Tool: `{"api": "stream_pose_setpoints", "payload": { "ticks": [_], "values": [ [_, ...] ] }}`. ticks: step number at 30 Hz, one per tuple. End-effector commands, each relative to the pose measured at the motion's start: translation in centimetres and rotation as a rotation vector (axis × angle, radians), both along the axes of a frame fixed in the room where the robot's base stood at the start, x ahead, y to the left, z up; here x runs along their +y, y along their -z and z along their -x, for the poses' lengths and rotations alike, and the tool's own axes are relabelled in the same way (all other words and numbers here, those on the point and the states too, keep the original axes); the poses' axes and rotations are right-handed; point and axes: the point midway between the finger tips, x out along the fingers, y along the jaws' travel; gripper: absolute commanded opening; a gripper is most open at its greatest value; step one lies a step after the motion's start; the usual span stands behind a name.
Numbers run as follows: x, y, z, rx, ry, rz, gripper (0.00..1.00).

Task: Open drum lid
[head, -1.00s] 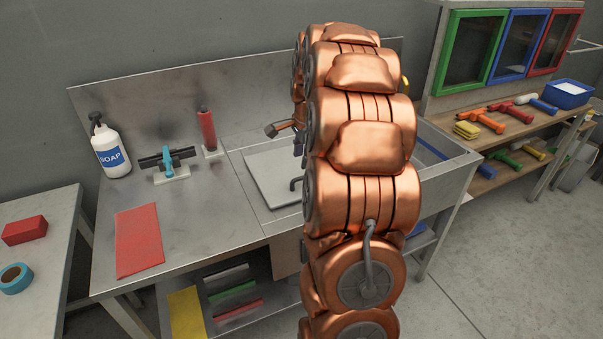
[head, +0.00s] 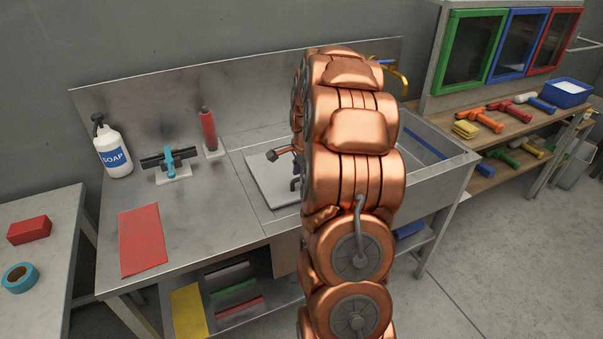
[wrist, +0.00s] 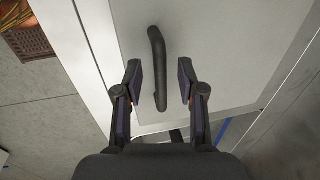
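A pale flat lid (head: 262,183) lies at the left part of the steel sink, partly hidden by my arm. It also fills much of the wrist view (wrist: 225,55). A dark curved bar handle (wrist: 157,60) stands on it. My gripper (wrist: 159,84) is open, with one finger on each side of the handle's near end and a visible gap to each. In the head view my gripper (head: 296,172) is mostly hidden by my arm, low over the lid. I see no clear drum body.
Left of the lid, the counter holds a soap bottle (head: 113,150), a blue-handled squeegee (head: 169,162), a red bottle (head: 208,131) and a red cloth (head: 142,241). A yellow faucet (head: 402,82) rises behind the sink (head: 440,180). Tools lie on the right shelf.

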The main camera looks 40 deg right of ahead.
Motion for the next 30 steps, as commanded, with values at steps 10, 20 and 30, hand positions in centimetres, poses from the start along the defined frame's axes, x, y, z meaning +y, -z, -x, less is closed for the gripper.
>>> {"api": "stream_pose_setpoints", "payload": {
  "ticks": [10, 20, 30],
  "values": [
    [-0.01, -0.03, 0.01, 0.0, 0.0, 0.0, 0.09],
    [0.0, -0.01, 0.04, 0.001, 0.0, 0.0, 0.0],
    [0.04, -0.05, 0.02, 0.003, -0.001, -0.002, 0.0]
  ]
}}
